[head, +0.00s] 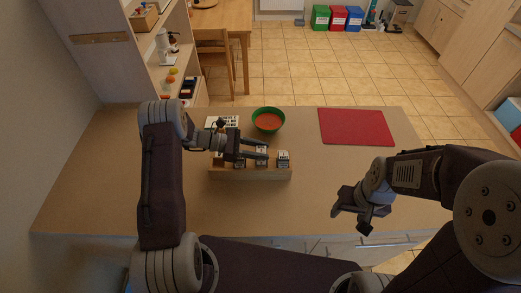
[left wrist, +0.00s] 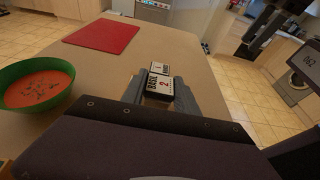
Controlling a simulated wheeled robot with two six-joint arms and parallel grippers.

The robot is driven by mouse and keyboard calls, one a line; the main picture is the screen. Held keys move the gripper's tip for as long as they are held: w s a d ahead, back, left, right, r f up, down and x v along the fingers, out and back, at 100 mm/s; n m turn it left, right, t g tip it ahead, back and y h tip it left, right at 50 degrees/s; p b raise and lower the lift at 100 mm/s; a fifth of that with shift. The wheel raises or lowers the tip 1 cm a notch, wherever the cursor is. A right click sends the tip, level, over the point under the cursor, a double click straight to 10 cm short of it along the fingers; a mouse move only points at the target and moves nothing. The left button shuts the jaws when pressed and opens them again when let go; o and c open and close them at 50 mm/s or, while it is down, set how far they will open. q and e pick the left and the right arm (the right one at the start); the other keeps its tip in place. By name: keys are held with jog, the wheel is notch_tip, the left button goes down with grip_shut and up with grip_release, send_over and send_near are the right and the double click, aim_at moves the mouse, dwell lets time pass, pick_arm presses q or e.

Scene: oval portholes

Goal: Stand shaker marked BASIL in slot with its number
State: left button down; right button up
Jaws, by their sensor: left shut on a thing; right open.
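My left gripper (head: 262,156) is shut on a shaker (left wrist: 160,86) with a black and white label that appears to read BASIL, with a red 2. The held shaker also shows at the wooden rack in the head view (head: 262,149); I cannot tell whether it rests in a slot or is just above. The rack (head: 250,174) lies across the table. A second shaker (head: 283,159) stands at the rack's right end, just beyond the held one in the left wrist view (left wrist: 160,68). Another shaker (head: 218,159) stands at the left end. My right gripper (head: 364,208) is open and empty, far right of the rack.
A green bowl of orange soup (head: 268,120) stands behind the rack. A white card with dark marks (head: 222,121) lies behind the rack's left end, partly hidden by my arm. A red mat (head: 355,127) lies at the back right. The table's middle right is clear.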

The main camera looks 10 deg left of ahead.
pick_arm(q)
jog(key=shift+f+b, duration=0.4)
jog(key=shift+f, duration=0.05)
jog(key=shift+r, duration=0.1)
jog(key=shift+r+p, duration=0.45)
jog(key=shift+r, duration=0.05)
jog(key=shift+r, duration=0.25)
jog(key=shift+f, duration=0.2)
dwell(0.4)
jog(key=shift+f, duration=0.15)
jog(key=shift+f+b, duration=0.55)
jog(key=shift+b, duration=0.1)
dwell(0.6)
jog(key=shift+r, duration=0.15)
jog(key=shift+r+p, duration=0.5)
jog(key=shift+r, duration=0.05)
